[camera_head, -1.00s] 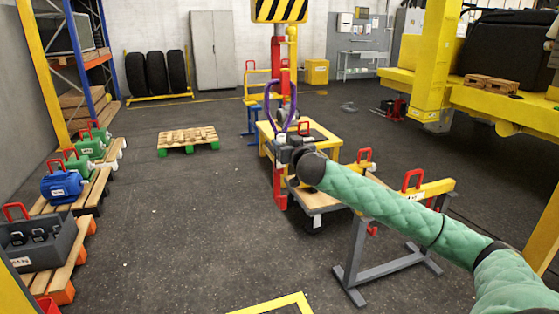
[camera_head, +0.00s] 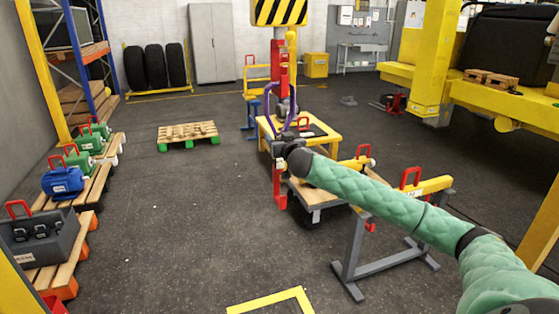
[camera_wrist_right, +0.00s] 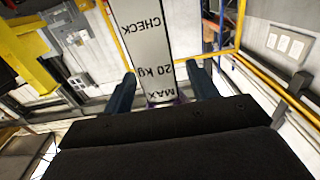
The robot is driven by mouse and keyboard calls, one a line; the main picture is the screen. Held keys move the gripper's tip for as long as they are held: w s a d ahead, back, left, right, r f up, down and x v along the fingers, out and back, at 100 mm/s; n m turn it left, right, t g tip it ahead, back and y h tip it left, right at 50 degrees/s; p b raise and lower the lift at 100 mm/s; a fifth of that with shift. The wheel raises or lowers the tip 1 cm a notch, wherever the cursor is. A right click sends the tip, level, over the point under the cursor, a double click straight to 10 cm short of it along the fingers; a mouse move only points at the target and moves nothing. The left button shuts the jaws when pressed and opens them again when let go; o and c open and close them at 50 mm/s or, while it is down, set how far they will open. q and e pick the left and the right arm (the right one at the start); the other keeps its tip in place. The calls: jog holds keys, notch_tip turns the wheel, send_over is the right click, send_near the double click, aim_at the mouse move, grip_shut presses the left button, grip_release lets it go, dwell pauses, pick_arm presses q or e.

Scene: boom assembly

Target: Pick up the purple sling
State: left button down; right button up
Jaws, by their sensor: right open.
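The purple sling (camera_head: 268,98) hangs as a loop beside the red upright post (camera_head: 280,190) under the black-and-yellow striped block (camera_head: 280,11). My right gripper (camera_head: 281,143) is at the lower end of the loop, at the end of the green-sleeved arm. In the right wrist view the two dark blue fingers (camera_wrist_right: 162,88) stand apart. A white label (camera_wrist_right: 160,48) reading "MAX 20 kg CHECK" shows between them, with a little purple at its lower end. I cannot tell whether the fingers touch it. My left gripper is not in view.
A yellow-framed cart (camera_head: 323,140) stands behind my right gripper. A yellow beam on a grey trestle (camera_head: 350,255) stands under my right arm. Pallets with motors (camera_head: 62,180) line the left side. The floor (camera_head: 180,230) between is clear.

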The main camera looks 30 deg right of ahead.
grip_shut()
jog(key=shift+r, duration=0.1)
dwell(1.3)
